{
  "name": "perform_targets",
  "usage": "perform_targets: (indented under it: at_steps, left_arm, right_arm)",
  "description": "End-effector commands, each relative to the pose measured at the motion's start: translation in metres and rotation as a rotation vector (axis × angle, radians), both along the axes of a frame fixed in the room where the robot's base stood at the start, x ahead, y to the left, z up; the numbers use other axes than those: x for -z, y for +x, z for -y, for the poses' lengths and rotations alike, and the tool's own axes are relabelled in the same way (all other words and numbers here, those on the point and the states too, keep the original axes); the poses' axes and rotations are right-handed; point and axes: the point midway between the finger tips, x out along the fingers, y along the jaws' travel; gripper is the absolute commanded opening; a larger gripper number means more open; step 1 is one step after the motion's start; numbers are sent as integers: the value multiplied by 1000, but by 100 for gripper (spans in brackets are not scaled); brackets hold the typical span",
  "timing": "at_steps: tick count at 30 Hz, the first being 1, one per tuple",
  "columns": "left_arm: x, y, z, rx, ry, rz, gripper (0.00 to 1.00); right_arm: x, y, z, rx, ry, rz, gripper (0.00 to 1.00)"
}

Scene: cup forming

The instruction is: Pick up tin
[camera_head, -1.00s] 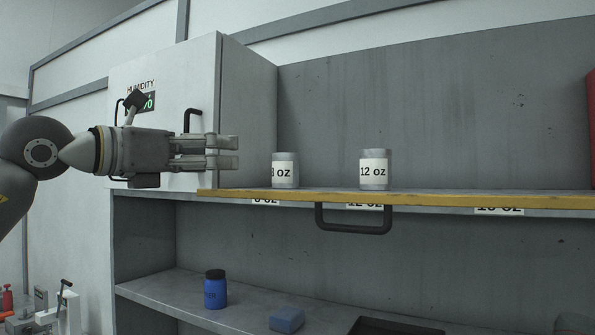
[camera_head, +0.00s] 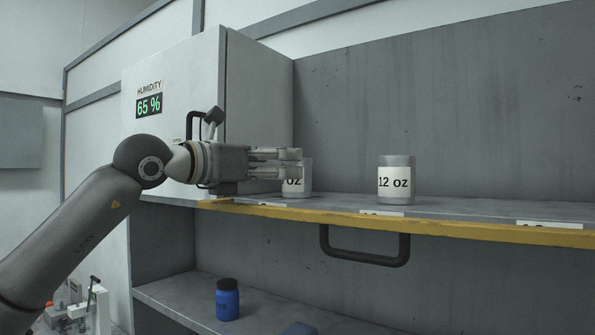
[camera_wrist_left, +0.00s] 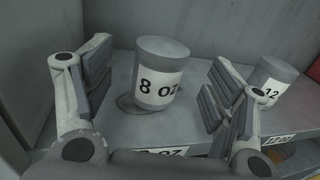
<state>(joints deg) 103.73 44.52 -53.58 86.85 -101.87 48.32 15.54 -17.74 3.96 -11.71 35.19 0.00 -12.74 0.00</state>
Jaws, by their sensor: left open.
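A grey tin labelled 8 oz (camera_wrist_left: 158,75) stands upright on the shelf. It also shows in the head view (camera_head: 303,180), partly hidden behind my left gripper's fingers. A second tin, labelled 12 oz (camera_head: 396,180), stands upright to its right and shows at the right of the wrist view (camera_wrist_left: 270,82). My left gripper (camera_head: 290,163) is open and points right along the shelf. In the wrist view the 8 oz tin appears between the spread fingers of the gripper (camera_wrist_left: 160,95), with no visible contact. My right gripper is not in view.
The shelf (camera_head: 470,212) has a yellow front edge and a black handle (camera_head: 365,258) below it. A white humidity cabinet (camera_head: 172,85) stands at the left. A blue jar (camera_head: 227,302) is on the lower shelf. Right of the 12 oz tin the shelf is clear.

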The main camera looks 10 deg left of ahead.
Motion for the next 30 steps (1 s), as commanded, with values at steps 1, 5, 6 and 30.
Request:
perform_targets:
  at_steps: [1,5,6,30]
  left_arm:
    - [-6,5,5,1,2,-1,78]
    - [-5,18,14,1,-1,-2,78]
    - [-4,22,16,1,0,-1,78]
    - [-1,29,21,0,-2,1,25]
  right_arm:
    - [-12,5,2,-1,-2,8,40]
    - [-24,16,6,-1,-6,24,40]
    - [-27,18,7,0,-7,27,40]
    - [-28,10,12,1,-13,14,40]
